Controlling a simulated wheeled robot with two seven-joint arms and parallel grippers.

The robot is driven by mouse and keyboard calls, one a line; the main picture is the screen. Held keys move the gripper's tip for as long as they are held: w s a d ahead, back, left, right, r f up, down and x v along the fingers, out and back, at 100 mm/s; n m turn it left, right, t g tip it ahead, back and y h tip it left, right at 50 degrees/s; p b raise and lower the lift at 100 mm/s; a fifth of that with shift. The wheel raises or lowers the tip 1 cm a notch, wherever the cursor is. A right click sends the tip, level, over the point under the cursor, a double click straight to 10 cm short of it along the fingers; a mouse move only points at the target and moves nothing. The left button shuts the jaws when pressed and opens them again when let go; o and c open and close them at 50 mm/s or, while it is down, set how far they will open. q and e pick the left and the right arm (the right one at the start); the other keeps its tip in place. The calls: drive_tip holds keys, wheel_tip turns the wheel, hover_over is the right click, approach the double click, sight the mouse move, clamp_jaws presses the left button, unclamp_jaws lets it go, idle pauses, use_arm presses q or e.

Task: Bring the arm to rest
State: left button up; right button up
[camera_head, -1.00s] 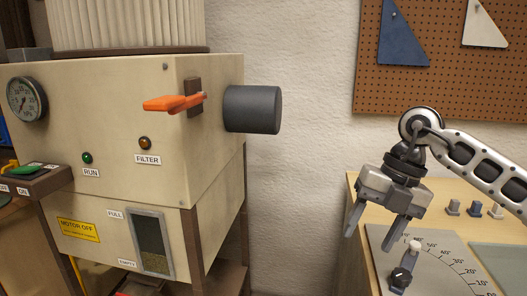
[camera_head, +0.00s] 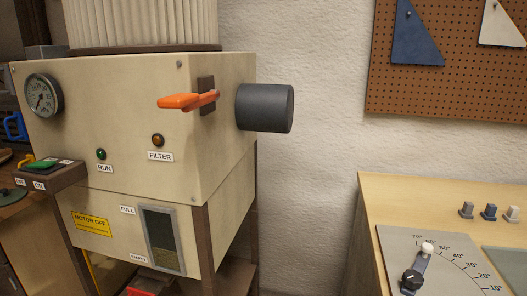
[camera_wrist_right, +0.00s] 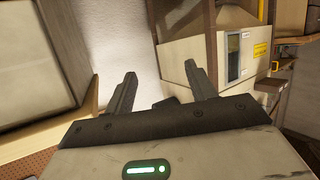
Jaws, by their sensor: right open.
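My right gripper (camera_wrist_right: 160,95) shows in the right wrist view, with its two dark fingers spread apart and nothing between them. Beyond the fingers are the pale wall and the cream machine (camera_wrist_right: 207,50). My right arm is out of the head view. My left gripper is in neither view.
The cream machine (camera_head: 130,100) with an orange lever (camera_head: 185,101) and a dark cylinder (camera_head: 265,107) stands at the left. A wooden bench (camera_head: 400,190) with an angle-scale plate (camera_head: 400,245) and several small pegs (camera_head: 489,212) is at the right. A pegboard (camera_head: 470,90) hangs behind.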

drive_tip(key=s+d+f+m+g+h, duration=0.1)
drive_tip(key=s+f+g, duration=0.2)
drive_tip(key=s+f, duration=0.2)
drive_tip(key=shift+s+d+f+m, duration=0.2)
drive_tip(key=shift+s+d+m, duration=0.1)
drive_tip(key=shift+s, duration=0.4)
